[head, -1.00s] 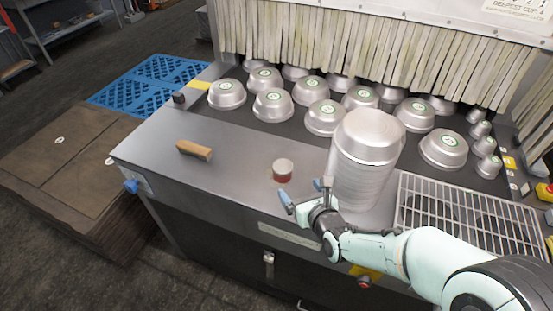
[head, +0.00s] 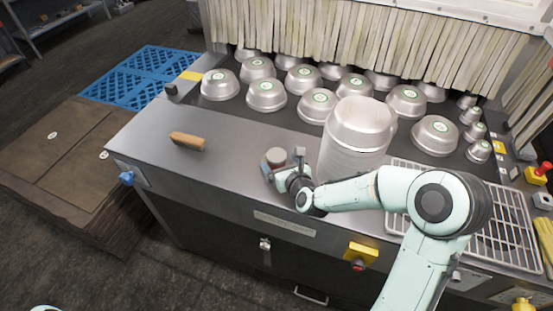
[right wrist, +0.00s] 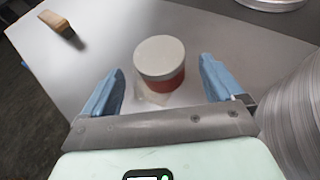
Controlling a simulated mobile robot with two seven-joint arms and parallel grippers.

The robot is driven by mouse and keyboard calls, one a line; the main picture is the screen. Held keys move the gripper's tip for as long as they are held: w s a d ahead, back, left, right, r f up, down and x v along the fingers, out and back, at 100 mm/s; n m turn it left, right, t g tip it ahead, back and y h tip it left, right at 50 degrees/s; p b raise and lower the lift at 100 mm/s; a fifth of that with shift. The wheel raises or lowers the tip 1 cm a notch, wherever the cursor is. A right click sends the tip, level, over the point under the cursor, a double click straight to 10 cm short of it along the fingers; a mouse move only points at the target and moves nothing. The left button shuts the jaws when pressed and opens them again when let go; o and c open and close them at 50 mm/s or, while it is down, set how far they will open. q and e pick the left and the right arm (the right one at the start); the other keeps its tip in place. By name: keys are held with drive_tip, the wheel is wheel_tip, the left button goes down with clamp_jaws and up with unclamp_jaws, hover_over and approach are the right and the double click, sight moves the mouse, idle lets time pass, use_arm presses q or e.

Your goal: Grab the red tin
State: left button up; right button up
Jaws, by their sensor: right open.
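The red tin (head: 275,157) has a pale grey lid and stands upright on the metal counter. In the right wrist view the tin (right wrist: 160,66) shows its red side below the lid, between the two blue fingers. My right gripper (head: 281,163) is open, with one finger on either side of the tin. In the right wrist view a gap shows between the tin and each finger of the gripper (right wrist: 160,72). The lower part of the tin is partly hidden by the gripper in the head view. My left gripper is not in view.
A tall stack of metal pans (head: 357,145) stands close to the right of my gripper. A wooden-topped block (head: 187,141) lies to the left on the counter (head: 225,150). Several upturned pans with green labels fill the back. A wire grid (head: 503,217) is at the right.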

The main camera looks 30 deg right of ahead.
sight(276, 157)
drive_tip(key=shift+x, duration=1.45)
drive_tip(key=shift+r, duration=0.1)
drive_tip(key=shift+c, duration=0.2)
drive_tip(key=c, duration=1.2)
drive_tip(key=shift+o, duration=0.2)
drive_tip(key=shift+r, duration=0.15)
